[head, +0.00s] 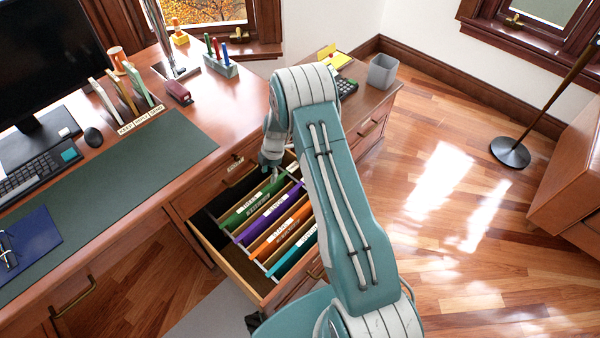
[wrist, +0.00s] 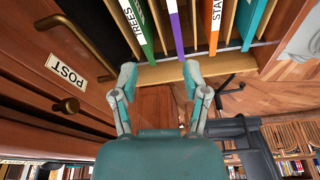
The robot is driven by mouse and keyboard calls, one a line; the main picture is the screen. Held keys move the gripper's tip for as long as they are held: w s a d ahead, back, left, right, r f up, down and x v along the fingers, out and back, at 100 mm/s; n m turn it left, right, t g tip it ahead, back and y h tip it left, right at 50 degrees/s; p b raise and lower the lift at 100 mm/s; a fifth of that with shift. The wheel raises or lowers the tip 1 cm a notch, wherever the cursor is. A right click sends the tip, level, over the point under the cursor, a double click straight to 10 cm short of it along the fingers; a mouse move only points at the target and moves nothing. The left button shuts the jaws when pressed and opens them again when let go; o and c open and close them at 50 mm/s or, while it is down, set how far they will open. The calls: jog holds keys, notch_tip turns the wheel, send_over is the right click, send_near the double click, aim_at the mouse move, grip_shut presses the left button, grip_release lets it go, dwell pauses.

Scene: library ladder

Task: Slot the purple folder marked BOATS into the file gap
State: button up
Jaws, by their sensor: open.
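The purple folder (head: 265,220) stands in the open desk drawer (head: 232,262), between a green folder (head: 252,202) and an orange folder (head: 281,232). Its label is too small to read in the head view. In the wrist view the purple folder (wrist: 176,28) shows as a narrow strip, with no readable label. The green folder there reads TREES. I cannot tell which space is the file gap.
A teal folder (head: 292,256) is also in the drawer. A desk sorter (head: 142,118) with upright files stands on the desk, near a pen holder (head: 221,66). A POST-labelled drawer front (wrist: 62,72) is close on the left.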

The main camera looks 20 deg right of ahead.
jog(key=s+a+r+m+t+h, duration=0.1)
jog(key=s+r+m, duration=0.3)
jog(key=r, duration=1)
jog(key=s+a+r+m+t, duration=0.15)
jog(key=s+r+m, duration=0.25)
jog(key=r, duration=1.1)
jog(key=s+r+m+t, duration=0.2)
jog(key=s+r+m, duration=0.3)
jog(key=s, duration=0.6)
jog(key=s+r+m+t+h, duration=0.1)
jog(key=s+r+m, duration=0.5)
jog(key=s, duration=0.6)
jog(key=shift+s+d+r+m+t+h, duration=0.25)
jog(key=shift+r+m+t+h, duration=0.1)
jog(key=shift+m, duration=0.25)
